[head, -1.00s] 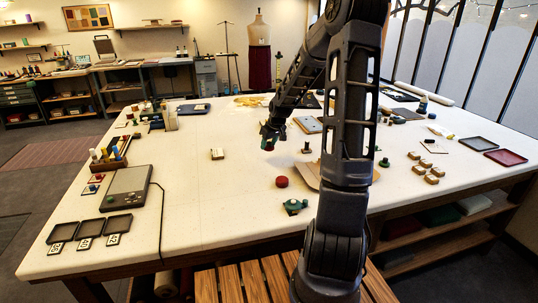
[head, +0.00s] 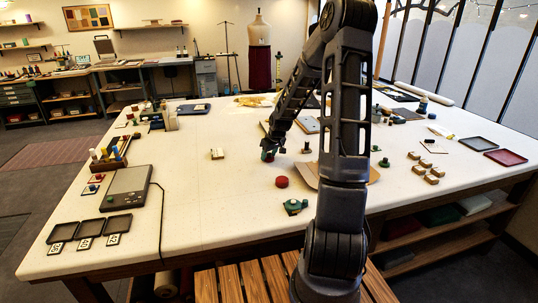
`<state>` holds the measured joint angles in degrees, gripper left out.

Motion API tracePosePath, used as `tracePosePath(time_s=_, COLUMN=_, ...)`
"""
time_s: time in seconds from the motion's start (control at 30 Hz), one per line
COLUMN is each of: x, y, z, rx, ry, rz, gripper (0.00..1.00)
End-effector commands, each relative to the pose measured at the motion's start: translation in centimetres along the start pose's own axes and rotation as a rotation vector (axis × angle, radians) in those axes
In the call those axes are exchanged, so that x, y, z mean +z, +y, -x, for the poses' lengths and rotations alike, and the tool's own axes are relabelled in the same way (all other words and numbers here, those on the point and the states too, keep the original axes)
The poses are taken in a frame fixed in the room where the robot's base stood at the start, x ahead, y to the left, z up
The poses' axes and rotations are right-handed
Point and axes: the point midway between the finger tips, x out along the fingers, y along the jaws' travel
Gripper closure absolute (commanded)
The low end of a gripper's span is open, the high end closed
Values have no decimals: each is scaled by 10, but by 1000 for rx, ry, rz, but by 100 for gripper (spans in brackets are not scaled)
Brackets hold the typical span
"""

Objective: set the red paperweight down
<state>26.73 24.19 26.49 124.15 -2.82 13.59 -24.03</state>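My gripper (head: 268,152) points down low over the middle of the white table (head: 220,195). A small dark red thing, which looks like the red paperweight (head: 267,158), shows between its fingertips; the fingers and green parts around it hide most of it. It is at or just above the table top; I cannot tell whether it touches. A separate round red disc (head: 282,182) lies on the table nearer to me, a little right of the gripper and apart from it.
A green object (head: 294,206) lies in front of the red disc. A small dark stamp-like piece (head: 306,148) stands right of the gripper, and a tan board (head: 305,174) lies partly behind my arm. A small pale block (head: 217,153) is left. The table between block and gripper is clear.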

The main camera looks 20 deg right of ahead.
Motion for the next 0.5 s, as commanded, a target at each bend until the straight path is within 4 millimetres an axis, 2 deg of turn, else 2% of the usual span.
tracePosePath(time_s=0.03, x=0, y=0, z=0, rx=0, ry=0, rz=0, gripper=42)
tracePosePath(time_s=0.1, x=0, y=0, z=0, rx=0, ry=0, rz=0, gripper=33)
tracePosePath(time_s=0.37, x=0, y=0, z=1, rx=0, ry=0, rz=0, gripper=33)
tracePosePath(time_s=0.5, x=-1, y=1, z=7, rx=1, ry=1, rz=-2, gripper=33)
